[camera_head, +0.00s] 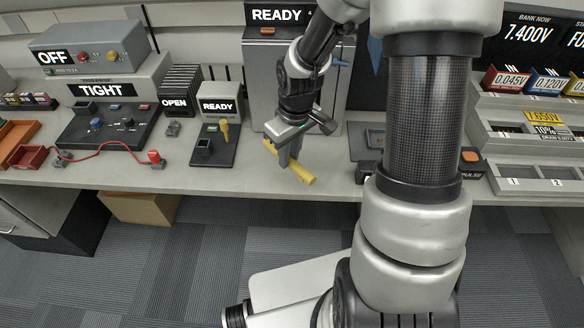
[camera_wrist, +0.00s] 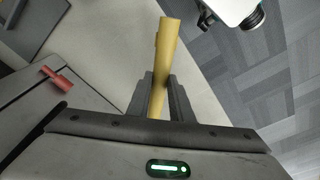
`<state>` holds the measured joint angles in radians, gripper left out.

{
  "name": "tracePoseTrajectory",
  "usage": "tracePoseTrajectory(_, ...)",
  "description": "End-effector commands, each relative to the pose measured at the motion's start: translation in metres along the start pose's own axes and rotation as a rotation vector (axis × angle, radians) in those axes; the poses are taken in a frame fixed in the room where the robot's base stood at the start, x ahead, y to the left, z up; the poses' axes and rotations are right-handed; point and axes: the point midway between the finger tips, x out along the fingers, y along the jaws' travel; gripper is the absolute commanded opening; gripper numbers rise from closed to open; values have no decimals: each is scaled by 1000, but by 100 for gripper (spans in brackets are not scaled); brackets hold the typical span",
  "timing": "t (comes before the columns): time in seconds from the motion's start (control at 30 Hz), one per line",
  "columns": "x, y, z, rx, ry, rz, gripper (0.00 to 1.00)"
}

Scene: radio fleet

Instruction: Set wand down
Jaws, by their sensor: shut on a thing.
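The wand is a yellow rod (camera_head: 303,174) at the front part of the grey bench, below the middle cabinet. My gripper (camera_head: 284,158) is above the bench and shut on the wand. In the wrist view the wand (camera_wrist: 166,50) stands out from between the two dark fingers of my gripper (camera_wrist: 160,95). In the head view the wand lies slanted, its near end toward the bench's front edge. I cannot tell whether it touches the bench top.
The bench top (camera_head: 240,178) is clear around the wand. Left of it stands a dark stand (camera_head: 212,150) with a yellow piece and a READY sign (camera_head: 220,104). A red cable (camera_head: 100,150) lies farther left. The floor drops away beyond the front edge.

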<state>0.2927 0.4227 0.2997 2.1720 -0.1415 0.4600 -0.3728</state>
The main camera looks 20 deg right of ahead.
Motion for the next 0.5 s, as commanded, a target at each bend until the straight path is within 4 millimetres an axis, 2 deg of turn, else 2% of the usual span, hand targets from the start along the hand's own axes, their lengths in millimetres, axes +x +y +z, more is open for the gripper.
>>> tracePoseTrajectory(0.23, 23, 0, 3, -1, -2, -1, 0)
tracePoseTrajectory(0.4, 47, 0, 6, 0, -2, -1, 0)
tracePoseTrajectory(0.5, 48, 0, 6, 0, 0, 1, 0)
